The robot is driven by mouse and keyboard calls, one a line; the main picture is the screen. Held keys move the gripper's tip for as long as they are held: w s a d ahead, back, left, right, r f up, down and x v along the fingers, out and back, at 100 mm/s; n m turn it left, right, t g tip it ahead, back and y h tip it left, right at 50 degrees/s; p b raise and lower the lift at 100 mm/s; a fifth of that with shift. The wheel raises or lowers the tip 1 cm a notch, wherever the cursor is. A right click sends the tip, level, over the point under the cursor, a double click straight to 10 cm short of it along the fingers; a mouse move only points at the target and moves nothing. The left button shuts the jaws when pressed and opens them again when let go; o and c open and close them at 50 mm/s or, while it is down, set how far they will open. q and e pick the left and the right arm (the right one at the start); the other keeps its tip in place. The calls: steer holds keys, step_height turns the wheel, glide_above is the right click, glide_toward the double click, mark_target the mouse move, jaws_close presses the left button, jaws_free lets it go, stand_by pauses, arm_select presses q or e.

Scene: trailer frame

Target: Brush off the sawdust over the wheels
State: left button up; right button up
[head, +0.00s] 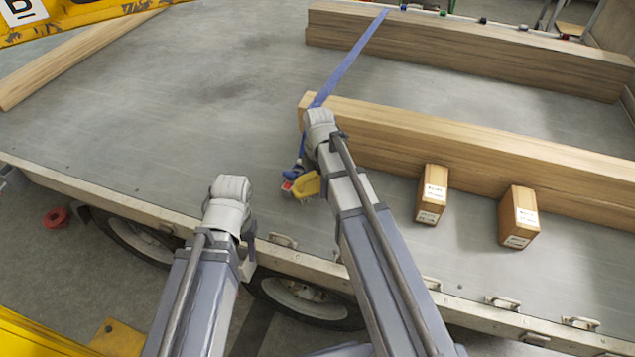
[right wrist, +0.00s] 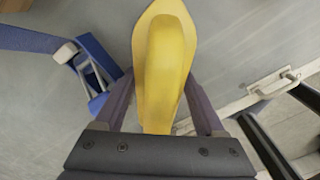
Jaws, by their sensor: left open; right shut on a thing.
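My right gripper (right wrist: 160,100) is shut on a yellow brush (right wrist: 165,60), whose broad yellow back fills the middle of the right wrist view. In the head view the brush (head: 306,186) is low over the trailer deck (head: 180,130), beside the near beam's end; my forearm hides part of it. I cannot tell whether its bristles touch the deck. My left gripper (head: 248,262) is open near the deck's front edge, partly hidden by its arm. Two wheels show below that edge, a left wheel (head: 135,236) and a right wheel (head: 305,298). I cannot make out sawdust clearly.
A long wooden beam (head: 450,140) lies on the deck with a blue strap (head: 350,58) over it and a blue ratchet (right wrist: 95,70) near the brush.

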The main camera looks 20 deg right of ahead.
mark_target(317, 175)
steer(key=shift+r, duration=0.15)
step_height(317, 175, up, 3)
steer(key=p, duration=0.3)
steer(key=shift+r, duration=0.1)
stand_by(0.4)
